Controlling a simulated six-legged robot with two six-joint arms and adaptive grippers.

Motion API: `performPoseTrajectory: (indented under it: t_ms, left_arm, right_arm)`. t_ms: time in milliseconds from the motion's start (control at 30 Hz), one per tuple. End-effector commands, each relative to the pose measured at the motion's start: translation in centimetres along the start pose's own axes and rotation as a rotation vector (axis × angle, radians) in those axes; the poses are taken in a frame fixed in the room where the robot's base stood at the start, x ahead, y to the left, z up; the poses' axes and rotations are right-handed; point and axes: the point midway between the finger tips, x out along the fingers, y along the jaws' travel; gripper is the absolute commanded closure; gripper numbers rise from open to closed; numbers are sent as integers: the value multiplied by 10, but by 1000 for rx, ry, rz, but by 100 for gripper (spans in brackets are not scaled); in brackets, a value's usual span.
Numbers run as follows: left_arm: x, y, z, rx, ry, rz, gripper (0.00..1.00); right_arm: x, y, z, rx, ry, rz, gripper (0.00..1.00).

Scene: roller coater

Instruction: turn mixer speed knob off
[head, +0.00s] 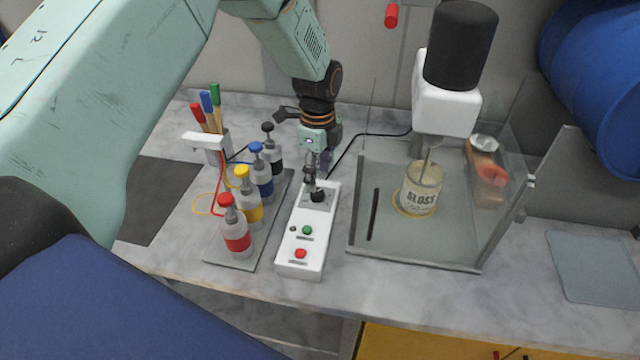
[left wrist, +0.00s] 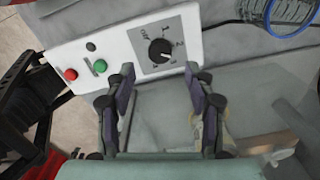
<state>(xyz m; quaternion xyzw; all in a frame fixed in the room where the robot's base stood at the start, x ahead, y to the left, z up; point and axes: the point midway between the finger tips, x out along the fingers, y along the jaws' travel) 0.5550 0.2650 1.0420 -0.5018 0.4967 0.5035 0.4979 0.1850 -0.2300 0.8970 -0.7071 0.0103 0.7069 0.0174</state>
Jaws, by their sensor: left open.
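The mixer speed knob (head: 318,196) is a black round knob at the far end of a white control box (head: 297,262). In the left wrist view the knob (left wrist: 160,51) sits on a grey dial plate marked off and with numbers. Its pointer setting is too small to tell surely. My left gripper (head: 312,180) is above the knob end of the box, pointing down. In the left wrist view its two fingers (left wrist: 160,75) are apart with nothing between them, and the knob shows just beyond their tips. My right gripper is not in view.
Green (head: 307,230) and red (head: 300,253) buttons share the box. Several capped bottles (head: 235,238) stand on a tray to its left. To its right, a clear-walled enclosure (head: 415,256) holds a can labelled GLOSS (head: 421,192) under a mixer (head: 445,100).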

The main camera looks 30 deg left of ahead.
Motion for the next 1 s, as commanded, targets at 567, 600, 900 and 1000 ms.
performPoseTrajectory:
  t_ms: [567, 600, 900, 1000]
  left_arm:
    - [52, -2, -1, 1, 0, -2, 46]
    - [52, -2, -1, 1, 0, -2, 46]
    - [52, -3, -1, 0, 0, -1, 62]
    - [52, -3, -1, 0, 0, -1, 71]
  right_arm:
    - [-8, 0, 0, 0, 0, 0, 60]
    - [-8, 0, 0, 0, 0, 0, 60]
    - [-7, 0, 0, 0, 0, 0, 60]
    - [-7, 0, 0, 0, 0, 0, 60]
